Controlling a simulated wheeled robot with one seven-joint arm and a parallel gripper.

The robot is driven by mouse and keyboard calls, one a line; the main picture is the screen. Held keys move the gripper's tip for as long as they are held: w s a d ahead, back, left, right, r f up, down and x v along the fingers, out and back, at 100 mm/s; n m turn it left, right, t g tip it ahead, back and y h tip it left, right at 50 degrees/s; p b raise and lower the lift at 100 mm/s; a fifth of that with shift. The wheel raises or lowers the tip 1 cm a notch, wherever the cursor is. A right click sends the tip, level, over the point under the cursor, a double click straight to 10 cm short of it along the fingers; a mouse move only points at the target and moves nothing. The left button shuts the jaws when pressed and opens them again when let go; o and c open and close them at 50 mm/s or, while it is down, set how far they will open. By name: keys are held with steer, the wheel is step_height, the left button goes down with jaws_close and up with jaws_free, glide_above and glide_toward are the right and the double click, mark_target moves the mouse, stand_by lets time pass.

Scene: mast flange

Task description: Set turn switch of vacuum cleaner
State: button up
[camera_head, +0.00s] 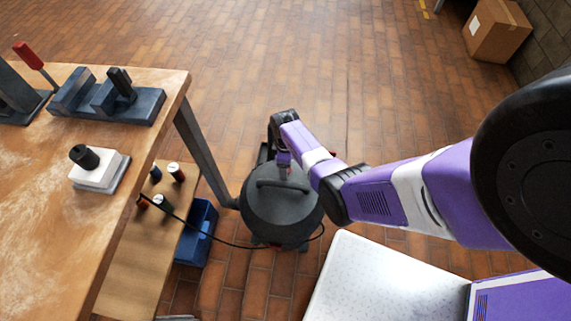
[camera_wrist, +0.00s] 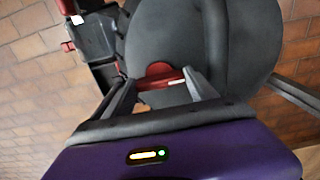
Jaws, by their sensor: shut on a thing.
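The vacuum cleaner (camera_head: 280,213) is a dark grey, round-topped machine with a carrying handle on its lid. It stands on the floor beside the workbench. It also fills the upper part of the wrist view (camera_wrist: 225,45). In the head view the arm and gripper hide the switch.
A wooden workbench (camera_head: 45,190) with a clamp-like tool and a white box stands at left. A blue bin (camera_head: 196,232) and a black cable lie beside the cleaner. A white-topped surface (camera_head: 385,285) is at front right. A cardboard box (camera_head: 497,30) stands far right. Floor behind is clear.

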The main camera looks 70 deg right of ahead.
stand_by(0.3)
steer(key=o, duration=1.4)
steer(key=shift+c, duration=0.2)
